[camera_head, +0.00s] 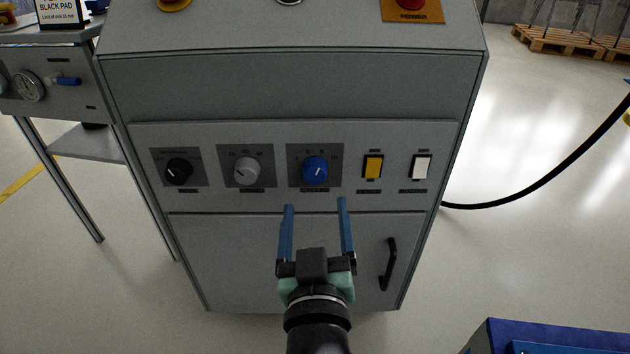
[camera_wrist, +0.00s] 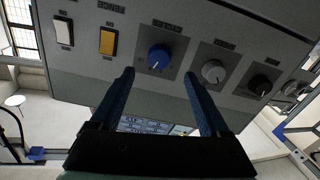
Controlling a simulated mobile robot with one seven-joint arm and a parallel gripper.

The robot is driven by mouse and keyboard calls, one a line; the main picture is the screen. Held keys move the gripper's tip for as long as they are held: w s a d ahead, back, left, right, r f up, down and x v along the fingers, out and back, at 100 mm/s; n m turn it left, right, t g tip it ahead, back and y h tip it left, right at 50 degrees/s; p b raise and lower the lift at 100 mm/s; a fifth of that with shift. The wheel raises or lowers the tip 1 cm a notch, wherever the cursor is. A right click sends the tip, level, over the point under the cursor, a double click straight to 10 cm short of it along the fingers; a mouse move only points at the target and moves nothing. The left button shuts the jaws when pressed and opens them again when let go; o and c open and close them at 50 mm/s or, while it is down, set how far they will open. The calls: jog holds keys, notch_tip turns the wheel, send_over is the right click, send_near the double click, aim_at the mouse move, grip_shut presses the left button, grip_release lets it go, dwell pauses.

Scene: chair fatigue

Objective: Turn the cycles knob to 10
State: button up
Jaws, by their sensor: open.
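The control panel has three round knobs in a row: a black knob (camera_head: 179,171), a grey knob (camera_head: 246,171) and a blue knob (camera_head: 315,170). The blue knob carries a short white pointer line. My gripper (camera_head: 315,203) is open and empty, its two blue fingers in front of and below the blue knob. In the wrist view, the blue knob (camera_wrist: 158,57) appears beyond the gap between the fingertips (camera_wrist: 159,74); the fingers appear clear of it.
Right of the knobs are a yellow rocker switch (camera_head: 373,167) and a white rocker switch (camera_head: 421,167). A black door handle (camera_head: 388,264) stands out below. A red button (camera_head: 411,4) is on top. A black cable (camera_head: 540,188) runs off right.

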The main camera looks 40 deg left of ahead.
aim_at(315, 178)
jog(key=b+x, duration=0.2)
jog(key=x, duration=0.5)
jog(key=shift+w+a, duration=0.15)
jog(key=shift+w, duration=0.1)
grip_shut()
dwell(0.3)
jog(key=m+p, duration=0.3)
jog(key=p, duration=0.1)
jog(key=shift+r, duration=0.2)
jog(key=shift+f+m+p, duration=0.15)
jog(key=shift+m+p, duration=1.75)
jog(key=shift+m, duration=0.5)
jog(key=shift+f, duration=0.1)
